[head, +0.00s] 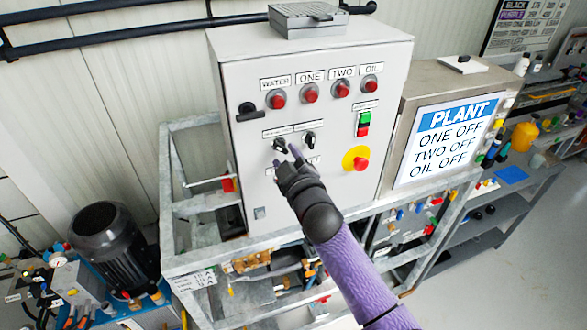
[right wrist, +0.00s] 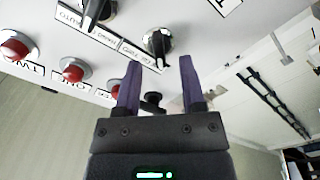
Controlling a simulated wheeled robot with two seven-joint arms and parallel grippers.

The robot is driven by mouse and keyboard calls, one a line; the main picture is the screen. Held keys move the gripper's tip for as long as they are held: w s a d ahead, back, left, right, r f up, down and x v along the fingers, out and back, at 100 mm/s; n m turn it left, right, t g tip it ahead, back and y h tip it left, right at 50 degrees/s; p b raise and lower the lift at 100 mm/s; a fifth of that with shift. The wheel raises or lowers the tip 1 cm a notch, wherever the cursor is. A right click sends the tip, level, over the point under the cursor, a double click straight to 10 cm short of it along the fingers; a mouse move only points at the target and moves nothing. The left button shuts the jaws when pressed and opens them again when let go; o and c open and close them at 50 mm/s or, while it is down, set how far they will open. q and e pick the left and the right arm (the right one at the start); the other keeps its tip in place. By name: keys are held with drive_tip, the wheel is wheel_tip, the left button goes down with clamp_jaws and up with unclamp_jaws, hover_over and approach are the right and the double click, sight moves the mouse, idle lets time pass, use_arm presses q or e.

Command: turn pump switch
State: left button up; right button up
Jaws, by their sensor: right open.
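The grey pump control box (head: 225,75) has two black rotary switches on its face. The left switch (head: 280,145) is right at my right gripper (head: 287,157); the right switch (head: 309,140) is just to the right of the fingers. In the right wrist view, the left switch (right wrist: 159,42) lies just beyond and between the open purple fingertips of my right gripper (right wrist: 159,63), with nothing gripped. The right switch (right wrist: 97,12) is at the top left there. I cannot tell whether a fingertip touches the panel. My left gripper is not in view.
Red lamps (head: 310,93) labelled WATER, ONE, TWO and OIL line the panel top. A green and red button block (head: 363,124) and a red emergency button (head: 360,164) on yellow are to the right. A black door handle (head: 247,111) juts out at left. A PLANT sign (head: 452,137) reads ONE, TWO, OIL OFF.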

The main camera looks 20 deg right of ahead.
drive_tip(key=s, duration=0.7)
drive_tip(key=shift+s+d, duration=0.15)
drive_tip(key=s+f+m+g+b, duration=0.1)
drive_tip(key=s+f+g+b, duration=0.4)
drive_tip(key=f, duration=1.1)
drive_tip(key=s+d+f+m+g+b, duration=0.1)
drive_tip(key=s+f+b, duration=0.2)
drive_tip(key=f+b, duration=0.8)
drive_tip(key=s+f+m+g+b, duration=0.1)
drive_tip(key=s+f+g+b, duration=0.2)
drive_tip(key=f, duration=1.7)
drive_tip(key=s+d+f+m+g+b, duration=0.1)
drive_tip(key=s+f+g+b, duration=0.3)
drive_tip(key=s+f, duration=0.8)
drive_tip(key=s+f+m+g+b, duration=0.2)
drive_tip(key=s+f+g+b, duration=0.2)
drive_tip(key=s+f, duration=0.9)
drive_tip(key=s+b, duration=0.3)
drive_tip(key=s, duration=0.1)
drive_tip(key=shift+s+d+f+m+h, duration=0.15)
drive_tip(key=shift+s+d+m+h, duration=0.2)
drive_tip(key=shift+s+m+h, duration=0.05)
